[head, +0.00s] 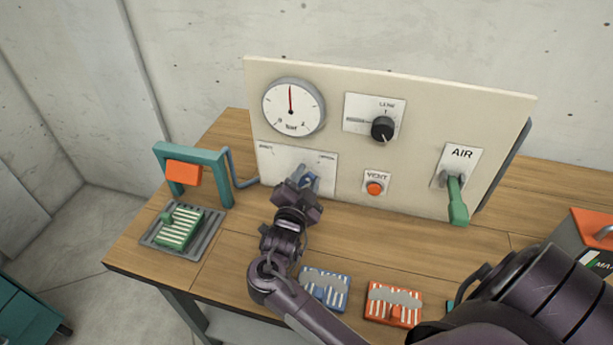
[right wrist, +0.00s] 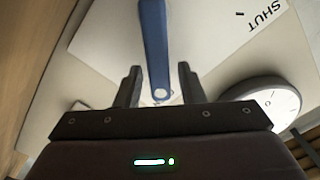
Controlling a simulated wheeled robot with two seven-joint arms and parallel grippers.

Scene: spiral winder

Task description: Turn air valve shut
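The panel has a plate marked AIR (head: 462,155) at its right, with a green lever (head: 457,200) hanging down. A blue lever (head: 309,179) sits on another plate (head: 285,158) at the panel's lower left. In the right wrist view this blue lever (right wrist: 155,40) lies beside the printed word SHUT (right wrist: 263,14). My right gripper (head: 303,184) is at the blue lever, well left of the green one. In the right wrist view its fingers (right wrist: 158,80) are apart, one on each side of the blue lever's end, with gaps visible. My left gripper is not in view.
A gauge (head: 293,106), a LINE knob (head: 382,129) and an orange VENT button (head: 375,188) are on the panel. A teal frame (head: 217,160) stands left. Blue (head: 325,289) and orange (head: 394,304) striped blocks lie on the bench (head: 225,275) in front.

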